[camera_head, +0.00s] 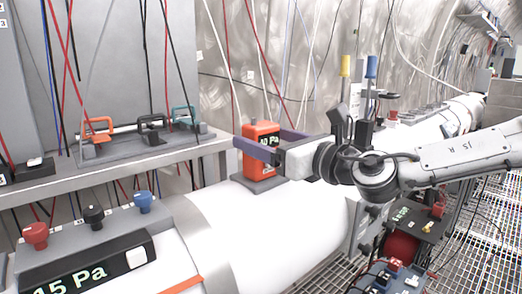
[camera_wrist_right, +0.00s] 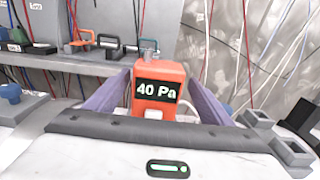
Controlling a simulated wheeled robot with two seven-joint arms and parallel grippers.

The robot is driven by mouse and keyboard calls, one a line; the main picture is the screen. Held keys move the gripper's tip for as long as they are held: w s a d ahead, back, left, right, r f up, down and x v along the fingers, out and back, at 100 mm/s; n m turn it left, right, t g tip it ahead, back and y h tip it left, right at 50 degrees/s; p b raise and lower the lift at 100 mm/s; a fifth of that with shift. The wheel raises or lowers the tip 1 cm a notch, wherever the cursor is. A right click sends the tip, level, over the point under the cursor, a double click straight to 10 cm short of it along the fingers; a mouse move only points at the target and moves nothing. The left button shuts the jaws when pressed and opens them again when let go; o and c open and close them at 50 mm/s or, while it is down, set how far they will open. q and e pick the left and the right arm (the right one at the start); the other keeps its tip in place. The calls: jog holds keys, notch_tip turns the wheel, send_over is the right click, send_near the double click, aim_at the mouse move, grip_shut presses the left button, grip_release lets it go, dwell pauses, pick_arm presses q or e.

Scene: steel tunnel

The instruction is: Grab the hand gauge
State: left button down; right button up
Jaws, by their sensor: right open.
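The hand gauge (camera_head: 262,138) is an orange box standing upright on a grey mount on the white pipe. In the right wrist view the hand gauge (camera_wrist_right: 159,78) faces me and its dark display reads 40 Pa. My right gripper (camera_head: 259,137) has its purple fingers spread on either side of the gauge. In the right wrist view the gripper (camera_wrist_right: 160,88) shows one finger at the left and one at the right, with the gauge between them. The gauge's lower part is partly hidden there by my gripper body. My left gripper is not in view.
A grey shelf (camera_head: 120,172) at the left holds orange, black and teal clamp-like handles. A panel reading 15 Pa (camera_head: 85,277) with red, black and blue knobs sits at the lower left. Cables hang along the wall. The white pipe (camera_head: 275,228) runs beneath my right arm.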

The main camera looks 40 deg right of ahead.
jog(key=shift+w+a+r, duration=0.1)
jog(key=shift+w+a, duration=0.1)
jog(key=shift+w, duration=1.05)
jog(key=shift+w+a, duration=0.15)
jog(key=shift+w, duration=1.05)
jog(key=shift+c, duration=0.3)
jog(key=shift+r, duration=0.1)
jog(key=c, duration=1.3)
